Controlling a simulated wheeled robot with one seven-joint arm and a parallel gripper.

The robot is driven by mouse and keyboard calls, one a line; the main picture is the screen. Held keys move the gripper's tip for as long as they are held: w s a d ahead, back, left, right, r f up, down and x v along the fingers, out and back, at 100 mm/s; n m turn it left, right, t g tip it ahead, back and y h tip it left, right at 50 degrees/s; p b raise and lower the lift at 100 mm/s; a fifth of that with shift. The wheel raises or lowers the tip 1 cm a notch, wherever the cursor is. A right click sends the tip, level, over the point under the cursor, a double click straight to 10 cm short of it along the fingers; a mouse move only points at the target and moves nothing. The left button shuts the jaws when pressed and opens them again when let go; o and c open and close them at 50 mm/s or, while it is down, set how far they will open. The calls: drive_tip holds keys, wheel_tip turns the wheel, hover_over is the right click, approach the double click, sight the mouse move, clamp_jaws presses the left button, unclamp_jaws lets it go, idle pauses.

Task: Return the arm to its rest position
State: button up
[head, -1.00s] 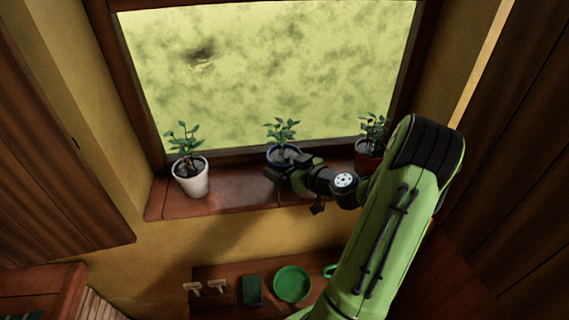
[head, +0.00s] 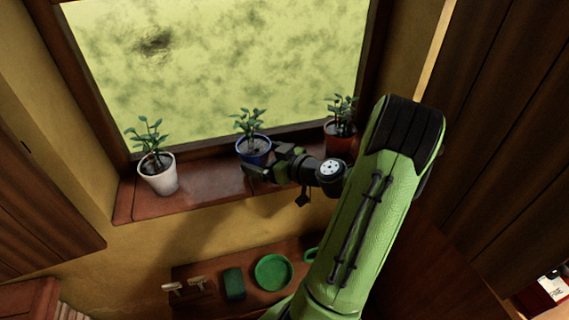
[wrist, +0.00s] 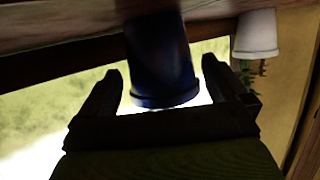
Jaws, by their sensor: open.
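My gripper (head: 252,171) is at the front of the windowsill, beside the blue pot (head: 259,156) with a leafy plant. In the wrist view my gripper (wrist: 163,80) is open, with a finger on each side of the blue pot (wrist: 160,62) in the picture. I cannot tell whether the fingers touch it. The blue pot stands upright on the sill in the head view. My green arm reaches up from the bottom of the head view to the gripper.
A white potted plant (head: 158,175) stands left on the windowsill (head: 208,186), a red-brown potted plant (head: 340,139) right. A lower shelf holds a green plate (head: 273,272), a dark green block (head: 234,283) and small pale items (head: 198,282). Dark wooden panels flank the window.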

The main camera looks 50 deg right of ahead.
drive_tip(key=v, duration=1.2)
drive_tip(key=w+a+f+n+g+y, duration=0.15)
drive_tip(key=a+g, duration=0.25)
drive_tip(key=a, duration=0.5)
drive_tip(key=w+a+f+n+g+y, duration=0.1)
drive_tip(key=w+a+n+g+y, duration=0.2)
drive_tip(key=a, duration=0.6)
drive_tip(key=s+a+r+m+g+h, duration=0.2)
drive_tip(key=s+a+r+m+h, duration=0.2)
drive_tip(key=s+a+r, duration=0.2)
drive_tip(key=s+a, duration=0.2)
drive_tip(key=s, duration=0.1)
drive_tip(key=shift+s+r, duration=0.2)
drive_tip(key=shift+a+m+h, duration=0.1)
drive_tip(key=shift+m+h, duration=0.15)
drive_tip(key=shift+m, duration=0.1)
